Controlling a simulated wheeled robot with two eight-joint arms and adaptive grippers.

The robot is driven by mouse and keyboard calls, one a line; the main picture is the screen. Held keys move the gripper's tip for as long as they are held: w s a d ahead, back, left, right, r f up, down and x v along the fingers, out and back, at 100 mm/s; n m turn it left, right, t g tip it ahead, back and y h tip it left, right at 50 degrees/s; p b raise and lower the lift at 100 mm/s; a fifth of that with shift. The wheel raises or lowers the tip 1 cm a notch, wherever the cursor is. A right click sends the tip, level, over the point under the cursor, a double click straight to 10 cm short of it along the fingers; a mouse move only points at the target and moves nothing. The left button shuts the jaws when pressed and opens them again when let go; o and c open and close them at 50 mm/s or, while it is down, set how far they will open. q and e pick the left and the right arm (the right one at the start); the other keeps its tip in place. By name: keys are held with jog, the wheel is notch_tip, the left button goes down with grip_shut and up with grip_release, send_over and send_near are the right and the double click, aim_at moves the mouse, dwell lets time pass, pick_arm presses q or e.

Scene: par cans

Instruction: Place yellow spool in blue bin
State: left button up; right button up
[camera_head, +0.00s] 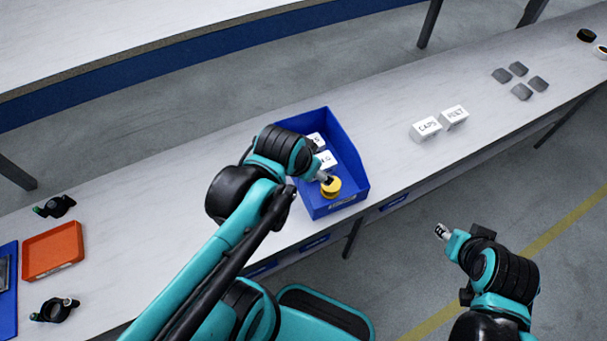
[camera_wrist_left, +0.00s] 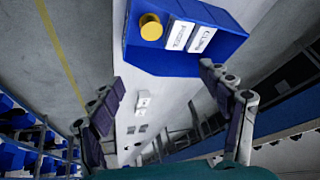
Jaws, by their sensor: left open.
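The yellow spool (camera_head: 331,188) is inside the blue bin (camera_head: 350,150), near its front end. In the left wrist view the spool (camera_wrist_left: 151,27) sits in the bin (camera_wrist_left: 160,62) beside two white labelled boxes. My left gripper (camera_head: 325,178) is over the bin, close to the spool, and partly covers the view of it. In the left wrist view the left gripper (camera_wrist_left: 163,88) has its fingers wide apart with nothing between them, and the spool is apart from them. My right gripper (camera_head: 441,231) is off the table's front side, over the floor; its jaws are too small to judge.
White labelled boxes (camera_head: 323,160) share the bin. Two more white boxes (camera_head: 426,128) and several grey pieces (camera_head: 520,91) stand to the right. An orange tray (camera_head: 54,250) and black parts lie at left. The table between bin and tray is clear.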

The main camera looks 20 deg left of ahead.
pick_arm(q)
jog(key=s+n+t, duration=0.1)
jog(key=s+n, duration=0.1)
jog(key=s, duration=0.1)
jog(key=shift+a+n, duration=0.15)
jog(key=shift+n, duration=0.15)
